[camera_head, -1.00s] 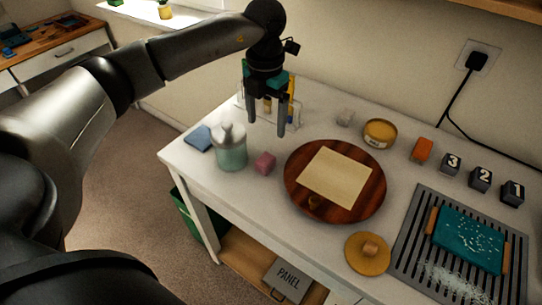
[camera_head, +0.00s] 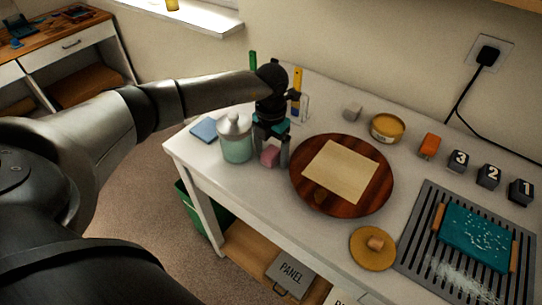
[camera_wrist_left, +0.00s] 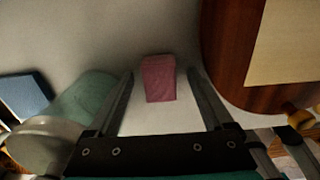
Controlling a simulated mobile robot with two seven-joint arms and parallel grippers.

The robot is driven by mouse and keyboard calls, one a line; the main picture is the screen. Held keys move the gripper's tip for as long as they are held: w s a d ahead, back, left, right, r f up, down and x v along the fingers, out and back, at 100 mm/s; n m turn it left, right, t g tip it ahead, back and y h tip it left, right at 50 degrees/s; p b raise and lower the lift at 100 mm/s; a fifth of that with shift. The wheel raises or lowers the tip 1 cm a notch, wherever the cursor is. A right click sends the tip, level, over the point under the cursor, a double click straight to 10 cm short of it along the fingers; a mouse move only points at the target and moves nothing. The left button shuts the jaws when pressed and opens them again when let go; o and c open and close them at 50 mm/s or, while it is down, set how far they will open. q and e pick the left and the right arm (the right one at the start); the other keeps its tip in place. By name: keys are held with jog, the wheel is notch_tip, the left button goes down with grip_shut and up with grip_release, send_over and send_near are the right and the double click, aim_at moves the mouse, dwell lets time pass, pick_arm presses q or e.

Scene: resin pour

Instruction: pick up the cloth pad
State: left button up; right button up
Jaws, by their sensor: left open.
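A small pink block-shaped pad (camera_head: 269,157) stands on the white table, right of the lidded green jar (camera_head: 236,140). A flat blue square pad (camera_head: 204,130) lies near the table's left edge, behind the jar. Which of the two is the cloth pad I cannot tell for sure. My left gripper (camera_head: 272,161) points down at the pink pad, open. In the left wrist view the pink pad (camera_wrist_left: 158,78) shows between the two spread fingers, with a gap on each side; the blue pad (camera_wrist_left: 24,95) lies far left. My right gripper is not in view.
The jar (camera_wrist_left: 50,132) stands close left of the fingers. A round wooden board (camera_head: 378,198) with a cream sheet (camera_head: 342,170) lies close on the right. Behind are a rack with coloured tools and a yellow tin (camera_head: 387,128). A grey slotted tray (camera_head: 412,262) is at right.

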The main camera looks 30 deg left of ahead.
pick_arm(q)
jog(key=shift+f, duration=0.15)
grip_shut()
dwell(0.6)
